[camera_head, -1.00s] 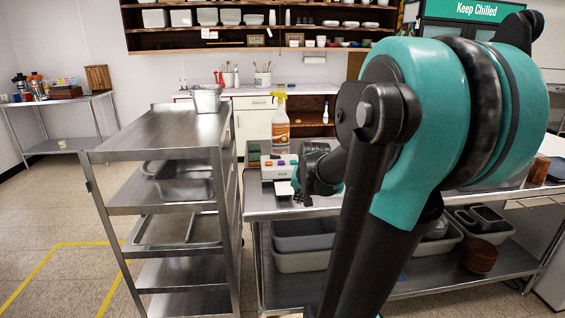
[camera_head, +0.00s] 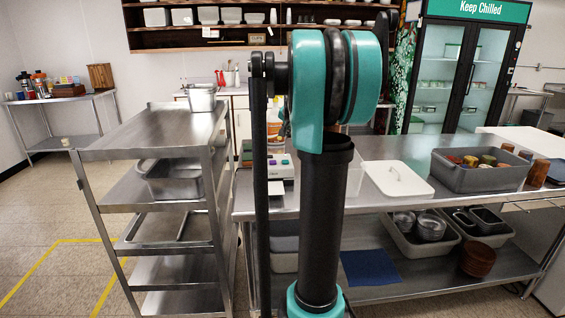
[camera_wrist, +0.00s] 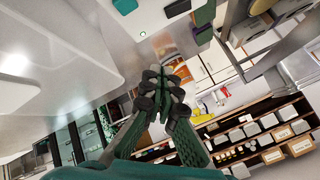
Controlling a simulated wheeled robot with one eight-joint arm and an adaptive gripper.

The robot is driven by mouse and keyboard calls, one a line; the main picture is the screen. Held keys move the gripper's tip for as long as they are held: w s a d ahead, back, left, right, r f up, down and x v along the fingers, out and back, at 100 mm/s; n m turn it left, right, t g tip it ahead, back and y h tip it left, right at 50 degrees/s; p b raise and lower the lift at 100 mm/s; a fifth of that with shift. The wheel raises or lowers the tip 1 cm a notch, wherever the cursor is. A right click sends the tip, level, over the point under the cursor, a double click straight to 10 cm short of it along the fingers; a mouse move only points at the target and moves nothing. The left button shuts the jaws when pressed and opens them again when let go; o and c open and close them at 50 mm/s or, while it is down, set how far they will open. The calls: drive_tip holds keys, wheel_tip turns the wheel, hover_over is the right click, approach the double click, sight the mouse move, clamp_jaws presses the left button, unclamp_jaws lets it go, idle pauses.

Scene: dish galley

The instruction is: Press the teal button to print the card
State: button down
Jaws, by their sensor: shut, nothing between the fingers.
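The card printer (camera_head: 280,170) is a light box with coloured buttons on the steel table, partly hidden behind my arm in the head view. A white card (camera_head: 275,188) shows at its front. In the wrist view a pale panel (camera_wrist: 150,45) fills the upper middle, with a small lit green light. On its top edge is a teal button (camera_wrist: 125,5), cut by the frame, with dark green and purple pieces to the right. My gripper (camera_wrist: 164,78) is shut and empty, its fingertips below these in the picture; I cannot tell the gap. My gripper is hidden in the head view.
A steel rack cart (camera_head: 150,140) stands left of the table.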

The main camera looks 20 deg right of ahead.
sight(286, 161)
drive_tip(key=shift+f, duration=0.1)
drive_tip(key=shift+f, duration=4.35)
drive_tip(key=shift+f, duration=0.1)
drive_tip(key=shift+f, duration=0.3)
drive_tip(key=shift+f, duration=0.45)
drive_tip(key=shift+r, duration=0.9)
